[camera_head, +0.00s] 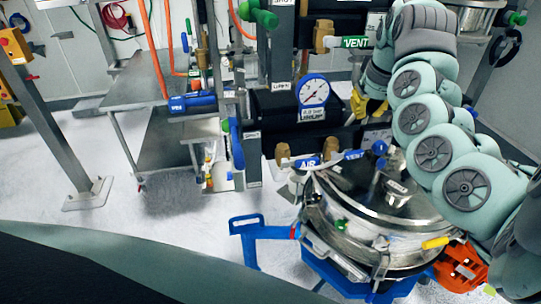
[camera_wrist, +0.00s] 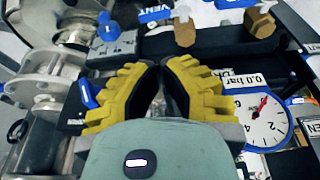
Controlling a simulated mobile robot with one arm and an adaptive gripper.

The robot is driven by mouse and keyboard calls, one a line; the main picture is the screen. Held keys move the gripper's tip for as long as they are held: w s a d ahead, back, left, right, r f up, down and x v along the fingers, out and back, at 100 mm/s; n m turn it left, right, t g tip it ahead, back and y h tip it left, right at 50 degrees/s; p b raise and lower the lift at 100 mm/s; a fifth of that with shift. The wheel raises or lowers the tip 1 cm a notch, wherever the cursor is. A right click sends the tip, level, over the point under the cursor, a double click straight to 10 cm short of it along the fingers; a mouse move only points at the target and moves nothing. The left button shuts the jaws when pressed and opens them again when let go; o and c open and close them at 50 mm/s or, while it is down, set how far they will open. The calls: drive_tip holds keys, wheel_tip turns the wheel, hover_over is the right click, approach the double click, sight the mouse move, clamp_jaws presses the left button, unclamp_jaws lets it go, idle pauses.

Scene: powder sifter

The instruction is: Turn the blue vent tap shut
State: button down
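The blue vent tap (camera_head: 355,154) has a blue handle with a white VENT label and sits above the back edge of the round metal sifter vessel (camera_head: 335,212). In the wrist view the vent tap (camera_wrist: 153,14) shows at the top, beyond my fingertips and apart from them. My gripper (camera_head: 366,106) has yellow ribbed fingers and is above and behind the vent tap, partly hidden by my arm. In the wrist view the fingertips of my gripper (camera_wrist: 158,66) come together with nothing seen between them.
The blue AIR tap (camera_head: 308,162) is just left of the vent tap. A round pressure gauge (camera_head: 313,92) is near my gripper's left. A green VENT tap (camera_head: 356,42) is higher up.

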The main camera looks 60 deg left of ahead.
drive_tip(key=p+x, duration=0.2)
drive_tip(key=x, duration=0.2)
drive_tip(key=shift+w, duration=0.1)
drive_tip(key=p, duration=0.3)
hover_over(352, 151)
drive_tip(key=x, duration=0.4)
drive_tip(key=shift+s+d+f, duration=0.15)
drive_tip(key=shift+s+d, duration=0.25)
drive_tip(key=shift+s, duration=0.05)
drive_tip(key=shift+w+f+p, duration=0.15)
drive_tip(key=shift+f+p, duration=0.65)
drive_tip(key=shift+f, duration=0.95)
drive_tip(key=shift+f, duration=0.1)
drive_tip(key=shift+w+d+f+b, duration=0.2)
drive_tip(key=shift+f+b, duration=0.5)
drive_tip(key=shift+b, duration=0.5)
drive_tip(key=shift+r, duration=0.15)
